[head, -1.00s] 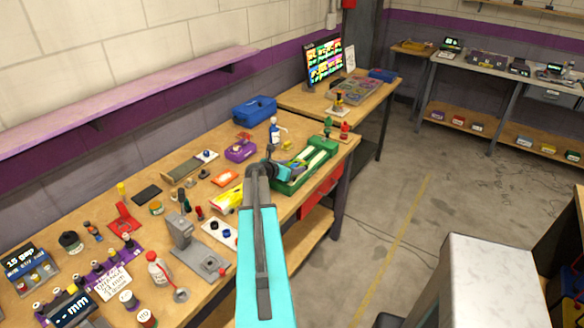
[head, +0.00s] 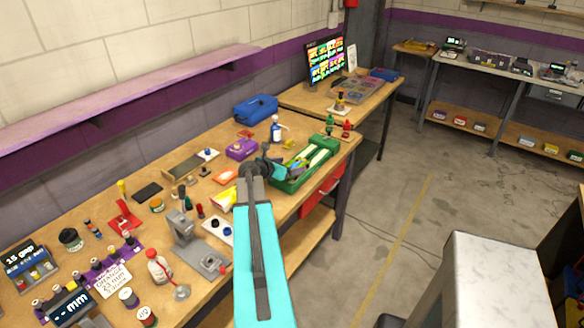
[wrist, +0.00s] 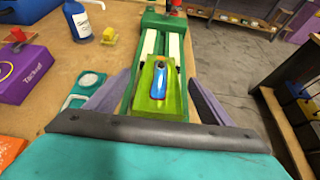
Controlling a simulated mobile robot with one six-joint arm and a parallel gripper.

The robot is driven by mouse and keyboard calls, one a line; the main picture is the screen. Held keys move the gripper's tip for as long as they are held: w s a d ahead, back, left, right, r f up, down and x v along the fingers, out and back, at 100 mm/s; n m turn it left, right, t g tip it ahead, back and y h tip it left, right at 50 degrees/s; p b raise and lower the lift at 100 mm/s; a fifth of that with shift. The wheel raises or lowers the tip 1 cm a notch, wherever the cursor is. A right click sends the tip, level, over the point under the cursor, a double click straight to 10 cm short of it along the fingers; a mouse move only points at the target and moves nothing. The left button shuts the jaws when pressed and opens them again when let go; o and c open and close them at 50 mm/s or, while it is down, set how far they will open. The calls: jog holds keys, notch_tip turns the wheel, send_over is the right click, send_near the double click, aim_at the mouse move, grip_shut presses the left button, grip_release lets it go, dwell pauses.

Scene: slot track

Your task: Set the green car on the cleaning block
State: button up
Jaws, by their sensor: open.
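The lime-green car (wrist: 144,88), with a blue oblong on its top, lies at the near end of a dark green block with white strips (wrist: 178,23) in the wrist view. I take this to be the cleaning block, which also shows in the head view (head: 310,177) on the bench's right end. The car looks to be resting on it, but its underside is hidden. My gripper (wrist: 160,72) is open, with one finger on each side of the car and no clear contact. In the head view my gripper (head: 274,168) is at the block's left end.
A purple box (wrist: 28,68), a blue-labelled bottle (wrist: 77,22) and a small yellow piece (wrist: 109,35) stand left of the block. Floor (head: 400,220) is open right of the bench.

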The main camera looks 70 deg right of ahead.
jog(key=b+v, duration=0.2)
jog(key=v, duration=0.8)
dwell(0.9)
